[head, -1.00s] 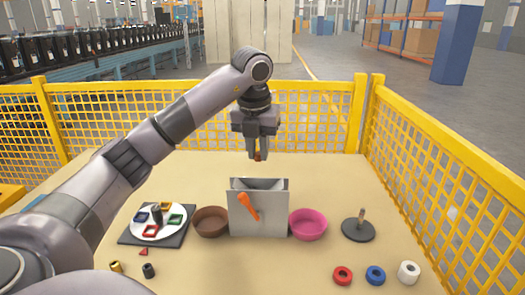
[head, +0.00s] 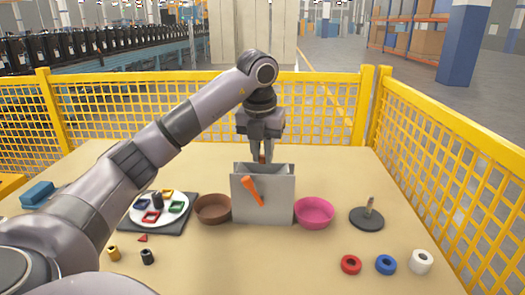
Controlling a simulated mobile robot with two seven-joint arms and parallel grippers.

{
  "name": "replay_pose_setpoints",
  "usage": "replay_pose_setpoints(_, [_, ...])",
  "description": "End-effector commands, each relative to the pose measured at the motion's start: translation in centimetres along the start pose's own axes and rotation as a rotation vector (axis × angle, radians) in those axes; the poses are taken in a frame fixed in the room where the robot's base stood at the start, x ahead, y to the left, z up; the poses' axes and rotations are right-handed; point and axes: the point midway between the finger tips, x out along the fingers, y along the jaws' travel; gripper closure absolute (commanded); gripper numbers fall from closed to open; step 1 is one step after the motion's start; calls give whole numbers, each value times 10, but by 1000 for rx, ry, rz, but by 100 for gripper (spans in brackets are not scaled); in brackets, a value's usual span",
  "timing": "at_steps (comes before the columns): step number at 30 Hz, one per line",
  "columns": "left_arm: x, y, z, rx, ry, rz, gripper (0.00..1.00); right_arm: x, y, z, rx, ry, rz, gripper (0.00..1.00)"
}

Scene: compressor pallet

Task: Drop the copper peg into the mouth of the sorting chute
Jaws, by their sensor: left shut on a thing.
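The sorting chute (head: 262,208) is a grey open-topped box with an orange lever (head: 252,190) on its front, standing mid-table. My left gripper (head: 264,158) is above the back of the chute mouth, pointing down. It is shut on the copper peg (head: 262,158), of which only a small orange-brown part shows between the fingers. The peg's lower end is hidden or close to the chute's rim; I cannot tell whether it is inside the mouth. My right gripper is not in view.
A brown bowl (head: 213,209) stands left of the chute and a pink bowl (head: 314,213) right of it. A post on a dark base (head: 367,219) and red, blue and white rings (head: 421,262) lie at right. A white round plate (head: 158,207) is at left. Yellow fencing (head: 455,165) borders the table.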

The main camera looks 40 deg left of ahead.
Motion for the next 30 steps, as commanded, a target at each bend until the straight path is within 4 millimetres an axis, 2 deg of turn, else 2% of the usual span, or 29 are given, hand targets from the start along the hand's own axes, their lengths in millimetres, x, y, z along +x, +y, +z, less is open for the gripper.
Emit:
replay_pose_setpoints(14, [3,0,-1,0,0,0,100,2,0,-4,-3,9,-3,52])
replay_pose_setpoints(15, [3,0,-1,0,0,0,67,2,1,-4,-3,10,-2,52])
replay_pose_setpoints(17, [3,0,-1,0,0,0,51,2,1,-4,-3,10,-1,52])
replay_pose_setpoints(26, [2,0,0,0,0,0,51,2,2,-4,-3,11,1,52])
replay_pose_setpoints(30, [-13,0,0,-1,-3,-1,51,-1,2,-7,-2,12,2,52])
